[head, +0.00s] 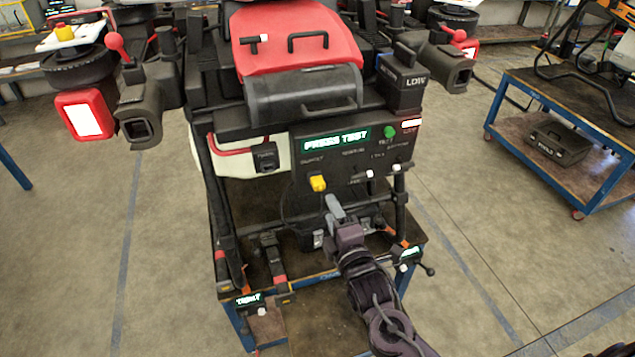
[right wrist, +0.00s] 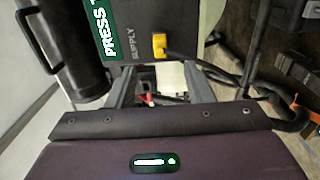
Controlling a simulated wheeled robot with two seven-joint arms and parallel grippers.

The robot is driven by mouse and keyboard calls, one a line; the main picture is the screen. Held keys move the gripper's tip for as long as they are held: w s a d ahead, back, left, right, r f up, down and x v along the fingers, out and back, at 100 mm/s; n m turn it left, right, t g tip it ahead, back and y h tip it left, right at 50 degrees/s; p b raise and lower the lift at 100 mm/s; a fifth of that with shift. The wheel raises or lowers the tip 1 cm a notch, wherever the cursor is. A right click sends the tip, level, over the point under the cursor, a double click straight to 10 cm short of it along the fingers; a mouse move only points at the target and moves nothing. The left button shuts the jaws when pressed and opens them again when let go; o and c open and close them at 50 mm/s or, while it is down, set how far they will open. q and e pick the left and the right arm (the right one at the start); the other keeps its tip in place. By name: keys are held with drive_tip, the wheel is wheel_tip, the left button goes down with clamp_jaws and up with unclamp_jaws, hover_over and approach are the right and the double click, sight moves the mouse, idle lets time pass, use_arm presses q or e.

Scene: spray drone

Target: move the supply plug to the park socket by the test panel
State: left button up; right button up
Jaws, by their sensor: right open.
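The yellow supply plug (head: 318,183) sits in the front of the black test panel (head: 345,152), below the lit "PRESS TEST" display. In the right wrist view the plug (right wrist: 160,46) shows beside the "SUPPLY" lettering, beyond the fingertips. A small black socket box (head: 266,158) with a pale label, too small to read surely, is left of the panel; it looks like the park socket. My right gripper (head: 335,207) is open and empty, just below and in front of the plug, apart from it. Its two fingers (right wrist: 162,84) are spread in the wrist view. My left gripper is not in view.
The drone's red-topped tank (head: 298,40) and black cylinder (head: 305,95) are above the panel. A dark cable (right wrist: 215,70) runs by the plug. Black frame legs stand on a blue-edged stand (head: 305,280). A blue cart (head: 560,120) is at right; open floor lies between.

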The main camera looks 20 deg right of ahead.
sight(320, 188)
drive_tip(key=w+b, duration=0.2)
drive_tip(key=w, duration=0.4)
drive_tip(key=shift+w+a, duration=0.15)
drive_tip(key=shift+w, duration=0.25)
drive_tip(key=shift+w+b, duration=0.4)
drive_tip(key=shift+w, duration=0.55)
drive_tip(key=shift+p, duration=0.5)
clamp_jaws()
idle(0.3)
drive_tip(key=shift+s, duration=0.2)
